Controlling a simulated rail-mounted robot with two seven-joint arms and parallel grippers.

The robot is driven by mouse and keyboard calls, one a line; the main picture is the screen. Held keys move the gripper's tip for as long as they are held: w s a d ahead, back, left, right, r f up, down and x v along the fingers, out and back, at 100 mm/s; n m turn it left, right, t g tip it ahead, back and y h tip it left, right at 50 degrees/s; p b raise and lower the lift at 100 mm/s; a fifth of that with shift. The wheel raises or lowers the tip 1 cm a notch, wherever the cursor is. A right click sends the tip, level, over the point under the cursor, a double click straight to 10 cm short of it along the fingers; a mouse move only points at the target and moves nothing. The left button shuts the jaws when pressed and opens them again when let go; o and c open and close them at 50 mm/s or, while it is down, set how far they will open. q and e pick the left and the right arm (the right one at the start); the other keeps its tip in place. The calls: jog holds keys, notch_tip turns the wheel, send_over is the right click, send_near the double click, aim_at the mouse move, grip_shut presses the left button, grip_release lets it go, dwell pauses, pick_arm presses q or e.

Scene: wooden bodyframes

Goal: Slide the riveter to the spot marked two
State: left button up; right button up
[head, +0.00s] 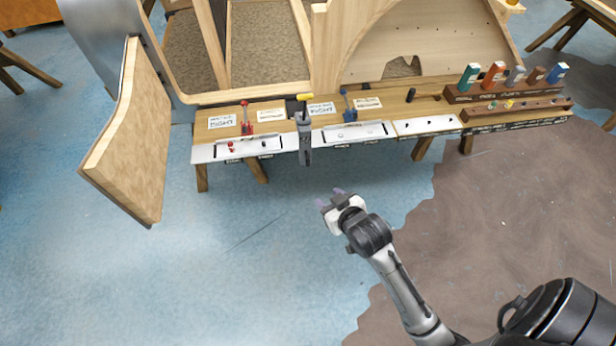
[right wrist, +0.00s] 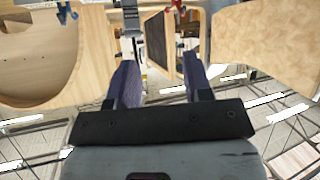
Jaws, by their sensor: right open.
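A grey and black tool with a yellow top (head: 304,130), which looks like the riveter, stands at the front edge of the wooden bench (head: 285,122) and overhangs it. Its dark body shows at the top of the right wrist view (right wrist: 131,18). My right gripper (head: 329,198) is open and empty, in front of and below the bench, apart from the tool. Its two purple fingers are spread in the right wrist view (right wrist: 161,82). Printed cards and edge labels are too small to read, so I cannot tell which spot is marked two. My left gripper is not in view.
A red tool (head: 246,120) and a blue tool (head: 348,106) stand on either side. White trays (head: 352,134) line the bench front. A rack (head: 515,92) of coloured boxes is at right. A wooden panel (head: 130,135) stands at left. The blue floor before the bench is clear.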

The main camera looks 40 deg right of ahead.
aim_at(309, 163)
jog(key=w+d+f+m+t+h+b, duration=0.1)
jog(key=w+d+f+t+h+b, duration=0.3)
jog(key=f+b, duration=0.6)
jog(key=w+d+f+m+t+b, duration=0.1)
jog(key=w+d+f+m+b, duration=0.3)
jog(key=b, duration=0.9)
jog(key=w+b, duration=0.2)
jog(key=w, duration=0.2)
jog(key=w+d+f+n+b, duration=0.1)
jog(key=w+b, duration=0.1)
jog(key=w, duration=0.2)
jog(key=w+d+f+n+b, duration=0.1)
jog(key=w+b, duration=0.1)
jog(key=w, duration=0.2)
jog(key=shift+w+d+f, duration=0.15)
jog(key=shift+w+f, duration=0.1)
jog(key=shift+w, duration=0.05)
jog(key=shift+b+x, duration=0.35)
jog(key=shift+x, duration=0.7)
jog(key=shift+r, duration=0.1)
jog(key=shift+c, duration=0.3)
grip_shut()
